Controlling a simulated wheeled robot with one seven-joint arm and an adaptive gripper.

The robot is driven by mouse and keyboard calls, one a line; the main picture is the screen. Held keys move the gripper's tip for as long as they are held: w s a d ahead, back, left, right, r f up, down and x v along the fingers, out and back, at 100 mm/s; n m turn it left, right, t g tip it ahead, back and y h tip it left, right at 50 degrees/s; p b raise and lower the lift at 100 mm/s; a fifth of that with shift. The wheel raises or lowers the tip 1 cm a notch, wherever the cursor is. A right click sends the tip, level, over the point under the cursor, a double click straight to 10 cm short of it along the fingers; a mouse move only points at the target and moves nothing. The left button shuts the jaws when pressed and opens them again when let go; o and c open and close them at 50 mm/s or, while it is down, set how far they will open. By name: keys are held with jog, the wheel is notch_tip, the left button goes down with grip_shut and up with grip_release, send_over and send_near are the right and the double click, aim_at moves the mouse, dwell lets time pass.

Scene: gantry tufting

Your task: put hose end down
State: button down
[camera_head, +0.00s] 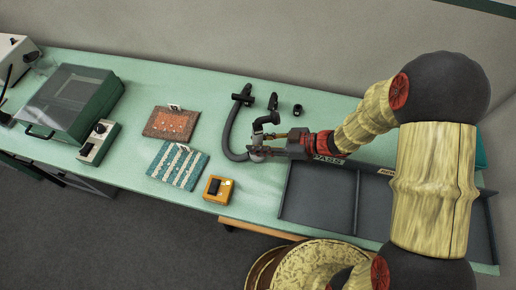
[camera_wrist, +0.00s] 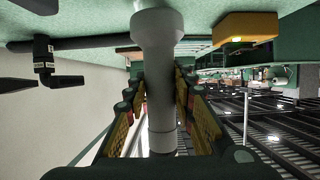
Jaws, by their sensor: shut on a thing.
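The grey hose (camera_head: 229,127) lies in a curve on the green table, from a black fitting at the back toward my gripper. My gripper (camera_head: 262,148) is shut on the hose end (camera_head: 256,157), low over the table; I cannot tell if the end touches the table. In the wrist view the hose end (camera_wrist: 160,85) is a pale grey tube with a wider collar, lying between the two yellow-padded fingers (camera_wrist: 160,110). A black elbow fitting (camera_head: 266,121) stands just behind my gripper.
A yellow box with a black switch (camera_head: 217,189) sits front left of my gripper. A blue striped sample (camera_head: 177,165) and an orange sample (camera_head: 171,123) lie left. A small black ring (camera_head: 298,108) is behind. A dark divided tray (camera_head: 318,197) lies right. Table between hose and yellow box is clear.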

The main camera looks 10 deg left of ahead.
notch_tip(320, 180, down, 3)
jog(key=shift+b, duration=0.45)
jog(key=c, duration=1.5)
grip_release()
jog(key=shift+f, duration=0.1)
